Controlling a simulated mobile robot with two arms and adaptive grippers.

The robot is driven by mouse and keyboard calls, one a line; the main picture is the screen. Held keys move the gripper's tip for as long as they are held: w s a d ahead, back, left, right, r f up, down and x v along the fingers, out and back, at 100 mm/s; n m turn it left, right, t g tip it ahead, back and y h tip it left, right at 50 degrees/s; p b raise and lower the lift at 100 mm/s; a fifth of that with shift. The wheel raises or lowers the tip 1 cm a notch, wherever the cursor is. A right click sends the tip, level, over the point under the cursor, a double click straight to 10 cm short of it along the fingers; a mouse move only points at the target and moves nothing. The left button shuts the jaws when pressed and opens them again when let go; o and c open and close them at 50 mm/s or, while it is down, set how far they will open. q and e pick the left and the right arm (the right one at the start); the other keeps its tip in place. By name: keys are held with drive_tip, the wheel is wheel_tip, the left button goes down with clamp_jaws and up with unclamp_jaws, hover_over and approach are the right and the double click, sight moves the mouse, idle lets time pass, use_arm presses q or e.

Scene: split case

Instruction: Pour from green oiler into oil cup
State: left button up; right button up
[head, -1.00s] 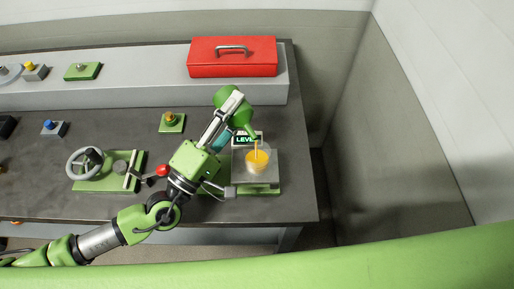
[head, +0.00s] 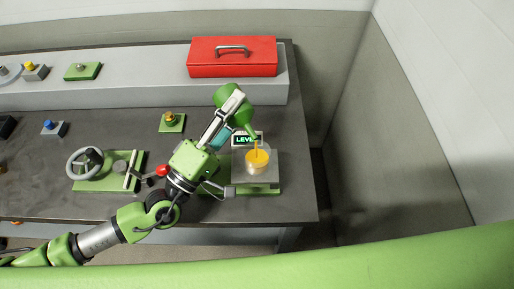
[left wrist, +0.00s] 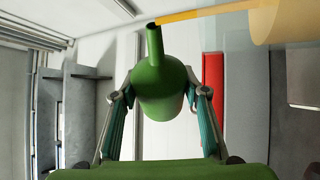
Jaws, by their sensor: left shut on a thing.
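The green oiler (head: 236,112) is held tilted above the bench by my left gripper (head: 226,120), with its spout pointing down to the right. In the left wrist view the oiler (left wrist: 160,88) sits between the two fingers of my left gripper (left wrist: 160,105), which are shut on it. A yellow-orange stream leaves its spout. In the head view the stream falls into the oil cup (head: 257,168), a clear cup holding orange oil. The cup stands on a metal plate in front of a display reading "LEVEL", partly covered. My right gripper does not show.
A red toolbox (head: 232,58) stands on the grey raised shelf (head: 140,97) behind. A green fixture with a handwheel (head: 82,163) and a red-knobbed lever is at the left. A green button box (head: 171,122) is behind my arm. The bench ends right of the cup.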

use_arm(q)
drive_tip(key=shift+s+d+r+m+h, duration=0.1)
drive_tip(key=shift+r+m+h, duration=0.25)
drive_tip(key=shift+m, duration=0.25)
drive_tip(key=shift+s+r+m+h, duration=0.1)
drive_tip(key=shift+r+m+h, duration=0.1)
drive_tip(key=shift+m+h, duration=0.3)
idle(0.8)
drive_tip(key=shift+f+g+y, duration=0.1)
drive_tip(key=shift+g+y, duration=0.15)
drive_tip(key=shift+g, duration=0.05)
drive_tip(key=n, duration=0.1)
drive_tip(key=f+n+y, duration=0.1)
drive_tip(key=n, duration=0.1)
drive_tip(key=f+n+y, duration=0.1)
drive_tip(key=shift+w, duration=0.3)
drive_tip(key=shift+a+r+n+t, duration=0.15)
drive_tip(key=shift+a+n+t, duration=0.05)
drive_tip(key=shift+n+t, duration=0.25)
drive_tip(key=shift+r+n+y, duration=0.1)
drive_tip(key=shift+n+y, duration=0.25)
drive_tip(key=shift+y, duration=0.05)
